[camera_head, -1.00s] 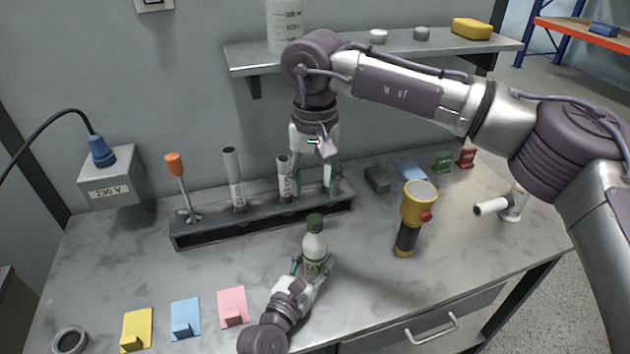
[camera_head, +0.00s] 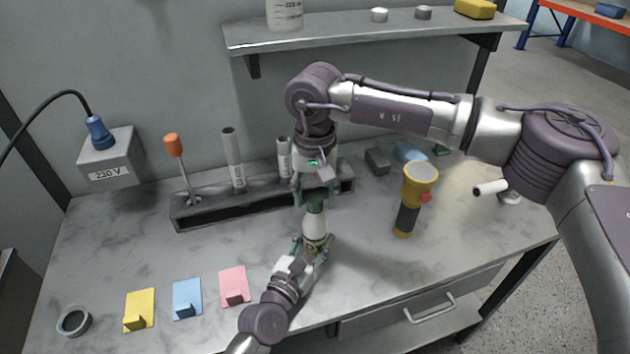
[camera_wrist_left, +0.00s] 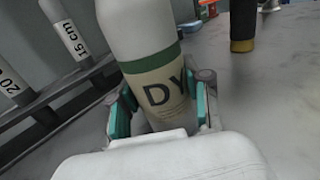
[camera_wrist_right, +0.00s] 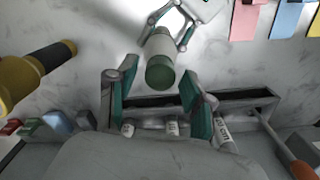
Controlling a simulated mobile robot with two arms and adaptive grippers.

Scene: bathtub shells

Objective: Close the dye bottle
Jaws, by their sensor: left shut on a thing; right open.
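The dye bottle (camera_head: 315,228) is white with a green-banded label reading "DY" in the left wrist view (camera_wrist_left: 147,50). It is roughly upright, with a green cap (camera_head: 315,206) at its top. My left gripper (camera_head: 313,250) is shut around the bottle's lower body. My right gripper (camera_head: 314,192) points down just above the cap, fingers open. In the right wrist view the cap (camera_wrist_right: 160,77) lies between the open fingers' directions, apart from both. I cannot tell how tightly the cap sits, or whether the bottle's base touches the bench.
A dark rack (camera_head: 215,214) with grey tubes and an orange-handled tool (camera_head: 174,147) stands behind the bottle. A yellow flashlight (camera_head: 418,180) stands to the right. Colored cards, one of them pink (camera_head: 234,288), lie at front left. A shelf (camera_head: 350,37) hangs above.

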